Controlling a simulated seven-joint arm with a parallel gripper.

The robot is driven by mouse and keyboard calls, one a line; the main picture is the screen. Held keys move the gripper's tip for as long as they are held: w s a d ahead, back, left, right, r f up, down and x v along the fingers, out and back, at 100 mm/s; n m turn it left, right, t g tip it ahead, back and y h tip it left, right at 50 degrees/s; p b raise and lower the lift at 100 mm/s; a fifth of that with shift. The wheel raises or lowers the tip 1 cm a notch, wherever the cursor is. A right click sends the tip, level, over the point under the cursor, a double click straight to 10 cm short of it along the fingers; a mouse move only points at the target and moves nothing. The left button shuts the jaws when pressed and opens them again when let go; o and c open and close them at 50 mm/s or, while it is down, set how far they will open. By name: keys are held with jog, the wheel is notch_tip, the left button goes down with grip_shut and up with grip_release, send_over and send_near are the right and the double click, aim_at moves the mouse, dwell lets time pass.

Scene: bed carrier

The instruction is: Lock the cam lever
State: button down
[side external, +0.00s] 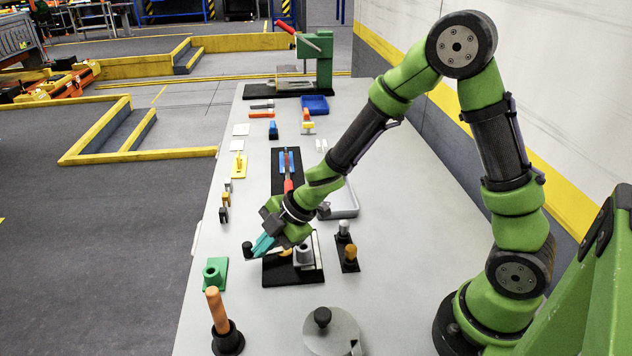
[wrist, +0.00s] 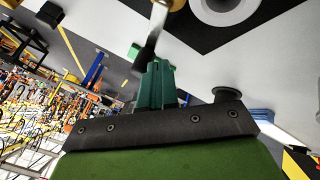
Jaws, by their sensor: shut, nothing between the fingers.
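The cam fixture's black base plate (side external: 275,273) lies on the table, with a grey round hub (side external: 303,257) standing on it. The hub shows as a pale ring at the top of the wrist view (wrist: 240,14). A black knob (side external: 247,248), apparently the lever's end, sits just left of my gripper (side external: 263,244). In the wrist view a pale lever shaft (wrist: 158,18) runs down to a dark end close to my gripper's teal fingers (wrist: 155,82). The fingers are shut and empty. I cannot tell whether they touch the lever. My wrist hides part of the fixture.
A green block with a hole (side external: 215,271) and an orange-handled post (side external: 218,312) stand left and nearer. Two short posts (side external: 347,248) stand right of the fixture. A round grey lidded piece (side external: 332,333) lies in front. A grey tray (side external: 344,202) lies behind.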

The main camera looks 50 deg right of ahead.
jog(key=shift+w, duration=0.2)
jog(key=shift+w+m+t+h, duration=0.2)
jog(key=shift+m+t+h, duration=0.1)
jog(key=shift+m, duration=0.1)
jog(key=shift+w+d, duration=0.1)
jog(key=shift+w, duration=0.25)
jog(key=shift+s, duration=0.15)
